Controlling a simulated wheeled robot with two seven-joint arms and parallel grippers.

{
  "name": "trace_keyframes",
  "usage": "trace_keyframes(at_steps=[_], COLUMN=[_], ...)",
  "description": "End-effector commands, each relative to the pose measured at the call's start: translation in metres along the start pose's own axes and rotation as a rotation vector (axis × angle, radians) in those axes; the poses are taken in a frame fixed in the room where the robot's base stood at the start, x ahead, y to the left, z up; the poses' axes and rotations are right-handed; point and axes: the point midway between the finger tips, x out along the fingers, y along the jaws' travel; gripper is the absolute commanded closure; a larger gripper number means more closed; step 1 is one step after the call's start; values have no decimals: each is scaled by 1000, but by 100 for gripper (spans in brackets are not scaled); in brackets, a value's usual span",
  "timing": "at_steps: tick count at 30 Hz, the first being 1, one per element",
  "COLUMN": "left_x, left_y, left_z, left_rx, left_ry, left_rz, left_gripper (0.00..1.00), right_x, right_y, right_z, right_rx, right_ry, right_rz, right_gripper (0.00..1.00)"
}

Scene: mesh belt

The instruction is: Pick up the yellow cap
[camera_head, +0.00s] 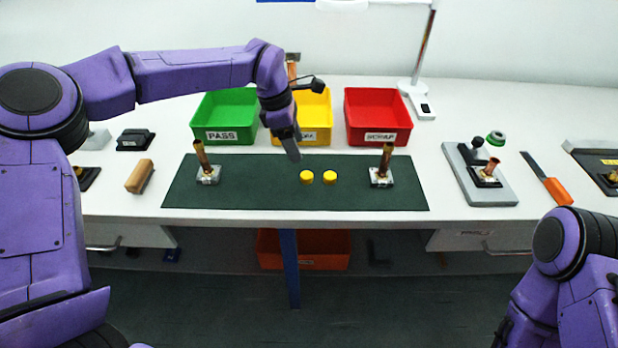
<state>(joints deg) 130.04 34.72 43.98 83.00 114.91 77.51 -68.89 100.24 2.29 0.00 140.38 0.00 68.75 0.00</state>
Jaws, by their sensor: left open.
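Two small round yellow caps lie side by side on the dark green mat (250,195), a left cap (306,177) and a right cap (330,177). My left gripper (294,155) points down just above and behind the left cap, apart from it. It is open and nothing shows between its fingers, though they are seen nearly edge-on. My right arm shows at the lower right, with its gripper out of view.
Copper pipe pieces on metal bases stand at the mat's left (207,175) and right (382,177). Behind are green (222,135), yellow (312,137) and red (378,137) bins. A grey fixture (490,197) and orange-handled tool (558,191) lie right.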

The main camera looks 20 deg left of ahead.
Motion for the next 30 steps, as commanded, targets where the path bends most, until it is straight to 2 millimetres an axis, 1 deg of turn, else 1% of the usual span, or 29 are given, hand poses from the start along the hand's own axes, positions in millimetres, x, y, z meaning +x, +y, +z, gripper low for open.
trace_keyframes(at_steps=[1, 4, 8, 11, 13, 15, 18, 24, 25, 26, 27, 30], left_x=[8, 27, 42, 55, 67, 82, 92, 95, 95, 95, 95, 95], left_y=[-1, -1, -1, -4, -5, -5, -5, -4, -4, -4, -4, -4], left_z=[0, 1, 0, 0, 0, -1, -1, -2, -2, -2, -2, -2], left_rx=[1, 1, 0, 2, 0, 0, 1, 0, 0, 0, 0, 0], left_ry=[3, 3, 3, 4, 4, 4, 2, 1, 1, 1, 1, 1], left_rz=[-5, -5, -3, -5, -5, -4, -2, 0, 0, 0, 0, -1], left_gripper=[38, 38, 38, 38, 38, 38, 38, 38, 41, 51, 64, 94], right_x=[-4, -9, -12, -22, -30, -31, -33, -31, -31, -31, -31, -31], right_y=[0, 1, 1, 2, 3, 3, 3, 3, 3, 3, 3, 3], right_z=[-2, -4, -5, -9, -12, -13, -14, -13, -13, -13, -13, -13], right_rx=[0, 0, 0, 0, 0, 0, 0, 0, 0, 0, 0, 0], right_ry=[0, 0, 0, 0, 0, 1, 1, 0, 0, 0, 0, 0], right_rz=[0, 0, 0, 0, 0, 0, 0, 0, 0, 0, 0, 0], right_gripper=[42, 42, 42, 42, 42, 42, 42, 42, 42, 42, 42, 42])
